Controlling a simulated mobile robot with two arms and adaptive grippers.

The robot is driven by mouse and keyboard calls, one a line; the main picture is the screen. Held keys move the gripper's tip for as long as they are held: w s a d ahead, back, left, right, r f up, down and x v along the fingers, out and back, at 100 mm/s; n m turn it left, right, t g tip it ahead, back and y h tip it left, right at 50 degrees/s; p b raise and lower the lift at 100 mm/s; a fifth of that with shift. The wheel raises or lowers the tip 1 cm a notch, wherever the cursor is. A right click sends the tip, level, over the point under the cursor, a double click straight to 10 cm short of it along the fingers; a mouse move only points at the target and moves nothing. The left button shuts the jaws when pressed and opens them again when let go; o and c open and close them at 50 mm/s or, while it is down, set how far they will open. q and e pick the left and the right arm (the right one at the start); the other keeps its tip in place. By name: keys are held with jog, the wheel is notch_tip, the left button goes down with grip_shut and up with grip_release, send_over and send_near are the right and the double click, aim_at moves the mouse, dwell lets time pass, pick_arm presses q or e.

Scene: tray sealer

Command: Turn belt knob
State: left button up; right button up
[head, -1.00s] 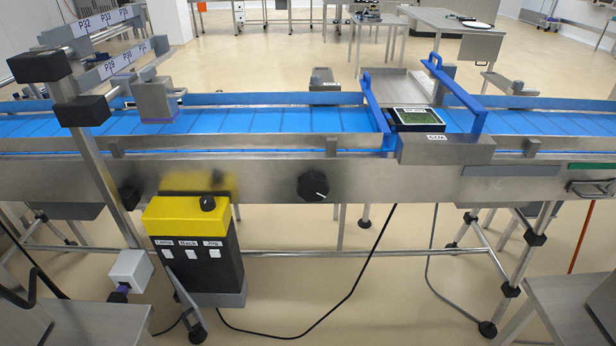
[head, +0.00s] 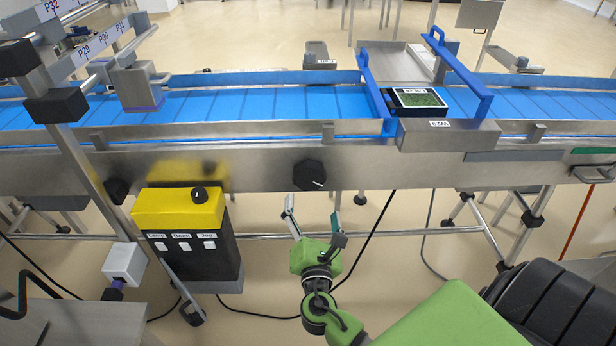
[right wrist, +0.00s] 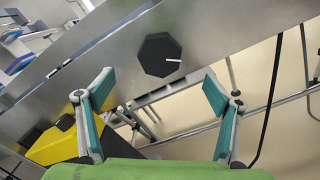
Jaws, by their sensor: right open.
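The belt knob (head: 310,175) is a black faceted dial with a white pointer line on the steel front rail of the conveyor. In the head view its pointer aims to the lower right. My right gripper (head: 313,213) is open and empty, a little below the knob and apart from it. In the right wrist view the knob (right wrist: 160,55) shows beyond and above the two teal fingertips of my gripper (right wrist: 158,85), roughly centred between them. My left gripper is not in view.
A yellow and black control box (head: 181,210) with its own small black knob hangs left of the belt knob. A blue conveyor belt (head: 240,104) runs above the rail. A black tray (head: 419,99) with green contents sits on it. A dark cable hangs below the rail.

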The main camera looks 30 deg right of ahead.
aim_at(311, 178)
jog(key=p+x, duration=0.1)
jog(key=x, duration=1)
jog(key=shift+w+d, duration=0.1)
jog(key=shift+d, duration=0.05)
jog(key=c, duration=1.2)
